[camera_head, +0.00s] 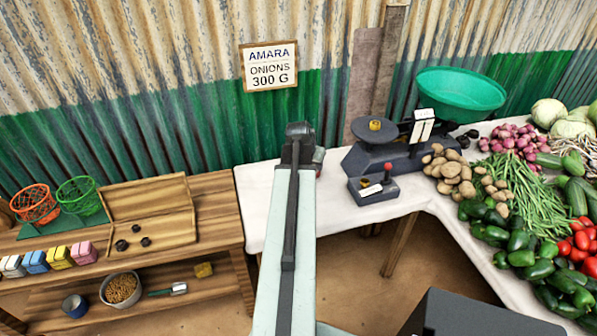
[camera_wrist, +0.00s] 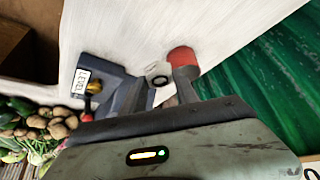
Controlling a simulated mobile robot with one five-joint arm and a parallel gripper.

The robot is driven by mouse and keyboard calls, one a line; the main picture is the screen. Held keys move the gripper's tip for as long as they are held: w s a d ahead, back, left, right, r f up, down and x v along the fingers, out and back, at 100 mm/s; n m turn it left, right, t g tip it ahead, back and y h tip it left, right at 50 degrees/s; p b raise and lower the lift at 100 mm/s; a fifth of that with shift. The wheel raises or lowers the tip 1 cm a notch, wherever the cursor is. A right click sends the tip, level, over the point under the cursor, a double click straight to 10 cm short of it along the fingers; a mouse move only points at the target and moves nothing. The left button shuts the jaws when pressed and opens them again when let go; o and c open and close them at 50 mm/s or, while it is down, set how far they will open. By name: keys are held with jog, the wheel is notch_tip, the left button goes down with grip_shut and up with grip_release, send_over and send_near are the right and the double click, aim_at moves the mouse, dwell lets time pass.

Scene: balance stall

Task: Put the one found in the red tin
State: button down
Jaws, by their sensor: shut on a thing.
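My gripper (camera_head: 299,138) is stretched out over the left part of the white table, left of the balance. In the wrist view my gripper (camera_wrist: 160,82) is shut on a small dark weight (camera_wrist: 157,75) with a pale round face. The red tin (camera_wrist: 182,56) stands on the white cloth just beyond one fingertip, which overlaps its near side. In the head view the red tin (camera_head: 319,154) shows only partly, behind the right side of my gripper. Its inside is hidden, and I cannot tell whether the weight is over its opening.
The balance (camera_head: 385,158) stands to the right, with a brass weight (camera_head: 375,125) on its dark pan and a green bowl (camera_head: 461,92). A wooden tray (camera_head: 150,212) at left holds several dark weights. Vegetables fill the right. A sign (camera_head: 269,66) reads "AMARA ONIONS 300 G".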

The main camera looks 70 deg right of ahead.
jog(key=w+a+f+m+b, duration=0.15)
jog(key=w+a, duration=0.25)
jog(key=w, duration=0.4)
jog(key=shift+n, duration=0.25)
jog(key=s+d+f+b, duration=0.1)
jog(key=d+f+b, duration=0.1)
jog(key=d, duration=0.3)
jog(key=s+d+f+b, duration=0.1)
jog(key=d+f+b, duration=0.1)
jog(key=d, duration=0.3)
jog(key=d+f+b, duration=0.2)
jog(key=d, duration=0.4)
jog(key=shift+s+d, duration=0.1)
jog(key=shift+s, duration=0.3)
jog(key=shift+r, duration=0.15)
jog(key=shift+f+b, duration=0.5)
jog(key=shift+f, duration=0.1)
jog(key=c, duration=1.2)
grip_release()
jog(key=shift+r, duration=0.15)
